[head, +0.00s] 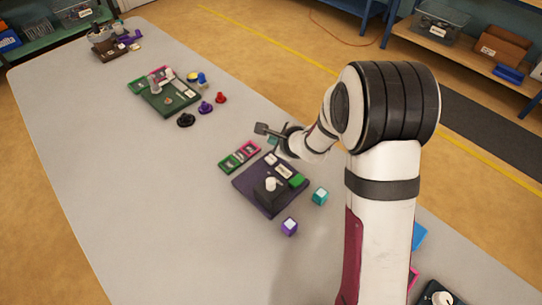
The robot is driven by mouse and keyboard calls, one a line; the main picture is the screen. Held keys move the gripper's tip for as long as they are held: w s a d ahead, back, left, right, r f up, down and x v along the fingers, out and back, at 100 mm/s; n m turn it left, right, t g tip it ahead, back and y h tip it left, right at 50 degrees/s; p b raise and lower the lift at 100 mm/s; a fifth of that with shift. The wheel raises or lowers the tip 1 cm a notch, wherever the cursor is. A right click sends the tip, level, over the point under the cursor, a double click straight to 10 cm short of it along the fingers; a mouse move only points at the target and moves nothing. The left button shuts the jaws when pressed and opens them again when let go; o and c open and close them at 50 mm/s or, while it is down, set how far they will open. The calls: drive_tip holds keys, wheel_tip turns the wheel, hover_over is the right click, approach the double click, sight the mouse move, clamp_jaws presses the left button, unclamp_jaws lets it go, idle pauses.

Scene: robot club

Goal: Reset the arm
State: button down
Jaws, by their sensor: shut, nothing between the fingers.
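My gripper (262,130) is at the end of my white arm, which reaches in from the lower right of the head view. It hangs over the table's right half, behind the dark purple board. The fingers are small and dark in this view, shut with nothing seen between them. Its exact height above the table is hard to tell.
A dark purple board (248,197) with blocks lies near the grey table's (110,190) middle. Pink and green trays (240,155), a teal cube (320,196) and a purple cube (289,227) are close by. A green board (160,110) and pawns stand farther back. The left side is bare.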

drive_tip(key=s+a+r+n+g+y, duration=0.25)
drive_tip(key=s+r+n, duration=0.25)
drive_tip(key=s+r, duration=0.25)
drive_tip(key=s+a+r+n+g+y, duration=0.1)
drive_tip(key=s+a+r+n+y, duration=0.1)
drive_tip(key=s+a+r+n, duration=0.35)
drive_tip(key=s+d+n+g+h, duration=0.1)
drive_tip(key=s+d+h, duration=0.1)
drive_tip(key=s+d, duration=0.2)
drive_tip(key=s+d+n+g+h, duration=0.2)
drive_tip(key=s+d, duration=0.3)
drive_tip(key=s, duration=0.6)
drive_tip(key=s+d+f+n+g+h, duration=0.1)
drive_tip(key=s+d+n+g+h, duration=0.1)
drive_tip(key=s+d, duration=0.3)
drive_tip(key=s+h, duration=0.1)
drive_tip(key=s, duration=0.2)
drive_tip(key=shift+s, duration=0.2)
